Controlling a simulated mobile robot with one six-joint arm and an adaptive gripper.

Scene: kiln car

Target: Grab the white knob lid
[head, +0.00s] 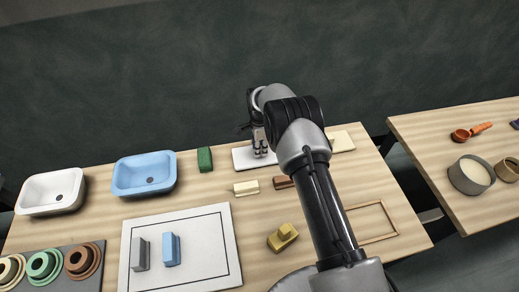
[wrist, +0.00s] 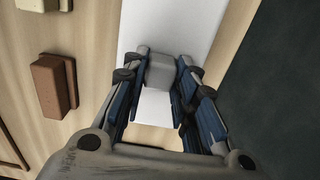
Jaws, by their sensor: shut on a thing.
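The white knob lid is a flat white plate (wrist: 182,28) with a small pale block-shaped knob (wrist: 160,72) on it, seen in the wrist view. In the head view the white plate (head: 243,159) shows at the back of the near table, partly hidden by my gripper. My gripper (wrist: 163,62) is shut on the knob, with one finger on each side of it. In the head view my gripper (head: 261,149) points down over the plate. I cannot tell whether the plate is clear of the table.
Near the lid are a green block (head: 205,160), a cream block (head: 246,188), a brown block (head: 283,182) and a cream slab (head: 341,142). A yellow knobbed piece (head: 284,237) lies nearer. Blue (head: 128,188) and white (head: 32,208) basins stand left. A gap separates the right table (head: 430,135).

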